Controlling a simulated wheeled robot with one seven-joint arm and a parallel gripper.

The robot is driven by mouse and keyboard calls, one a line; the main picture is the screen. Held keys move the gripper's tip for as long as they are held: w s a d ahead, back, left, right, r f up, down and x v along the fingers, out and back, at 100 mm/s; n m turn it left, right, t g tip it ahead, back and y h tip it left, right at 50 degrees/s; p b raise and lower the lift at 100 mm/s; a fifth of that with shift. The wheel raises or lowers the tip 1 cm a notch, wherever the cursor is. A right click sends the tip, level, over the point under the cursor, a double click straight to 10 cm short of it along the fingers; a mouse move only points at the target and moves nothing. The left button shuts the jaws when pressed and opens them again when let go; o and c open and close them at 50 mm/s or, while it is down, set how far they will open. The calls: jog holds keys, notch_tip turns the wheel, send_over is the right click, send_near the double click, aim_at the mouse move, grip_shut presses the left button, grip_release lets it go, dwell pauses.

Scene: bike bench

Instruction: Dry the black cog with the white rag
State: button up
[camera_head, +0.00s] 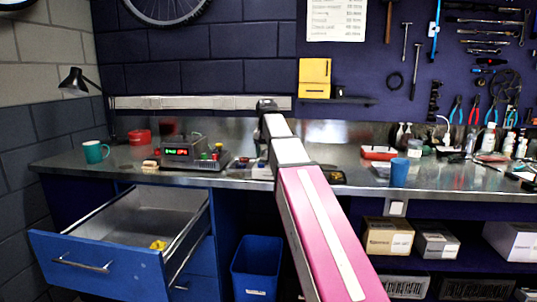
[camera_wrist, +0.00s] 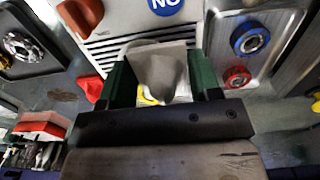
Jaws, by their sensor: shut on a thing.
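In the wrist view my gripper (camera_wrist: 162,78) has its two green fingers on either side of a bunched whitish-grey cloth, which looks like the white rag (camera_wrist: 168,68). It is shut on the cloth, above a machine with a slatted white panel. A round part with a dark centre and pale rim (camera_wrist: 22,45) lies in a dark tray at the left; I cannot tell whether it is the black cog. In the head view my arm reaches over the bench and hides most of the gripper and cloth.
A metal tray (camera_wrist: 288,62) at the right of the wrist view holds a blue ring (camera_wrist: 250,39) and a red ring (camera_wrist: 237,77). On the bench (camera_head: 455,180) stand a teal mug (camera_head: 94,152), a blue cup (camera_head: 399,172) and a red-display device (camera_head: 182,152). A drawer (camera_head: 100,265) is open.

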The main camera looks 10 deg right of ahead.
jog(key=shift+r, duration=2.5)
